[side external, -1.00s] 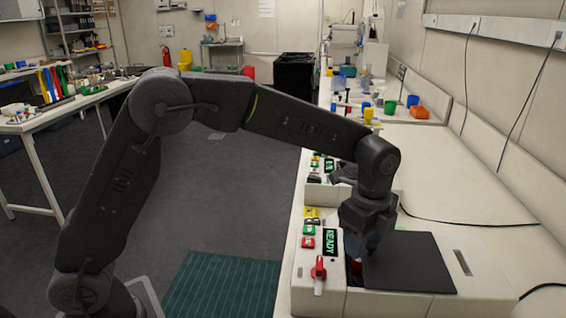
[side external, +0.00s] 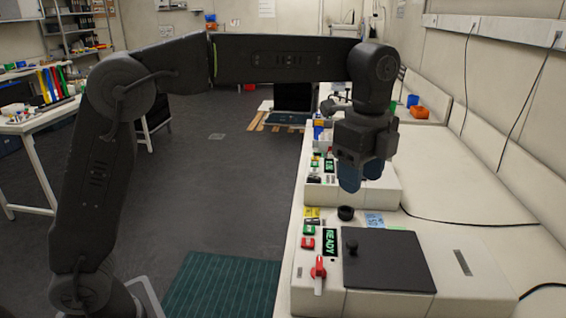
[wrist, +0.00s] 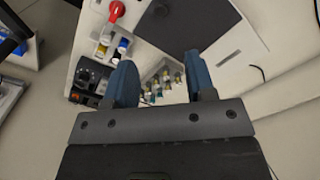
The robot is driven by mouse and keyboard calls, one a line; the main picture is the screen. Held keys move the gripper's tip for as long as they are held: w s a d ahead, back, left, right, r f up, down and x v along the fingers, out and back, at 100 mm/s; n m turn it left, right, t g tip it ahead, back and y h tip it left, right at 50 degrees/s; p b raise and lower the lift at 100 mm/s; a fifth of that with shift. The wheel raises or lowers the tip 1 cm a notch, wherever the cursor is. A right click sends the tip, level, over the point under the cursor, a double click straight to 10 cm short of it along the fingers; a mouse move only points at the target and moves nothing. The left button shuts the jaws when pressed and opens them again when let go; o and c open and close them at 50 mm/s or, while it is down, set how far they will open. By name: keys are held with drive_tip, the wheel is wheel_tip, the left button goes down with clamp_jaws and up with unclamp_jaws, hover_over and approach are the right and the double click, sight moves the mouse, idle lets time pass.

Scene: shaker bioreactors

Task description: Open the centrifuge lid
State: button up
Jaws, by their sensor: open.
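The centrifuge (side external: 318,290) is a white bench unit at the front right in the side view. Its dark flat lid (side external: 395,265) lies on its top, with a black knob (side external: 351,248) near the left edge.
A red lever (side external: 319,268), coloured buttons and a READY display (side external: 330,242) are on the unit's left. A black round part (side external: 346,213) and blue label (side external: 374,220) are behind the lid. Several small vials (wrist: 162,82) show between my fingers. Bench to the right is clear.

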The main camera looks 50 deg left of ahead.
drive_tip(key=s+a+r+n+t, duration=0.1)
drive_tip(key=s+a+n+t, duration=0.1)
drive_tip(key=s+a+n, duration=0.6)
drive_tip(key=shift+s+r, duration=0.25)
drive_tip(key=shift+s, duration=0.7)
drive_tip(key=shift+a, duration=0.1)
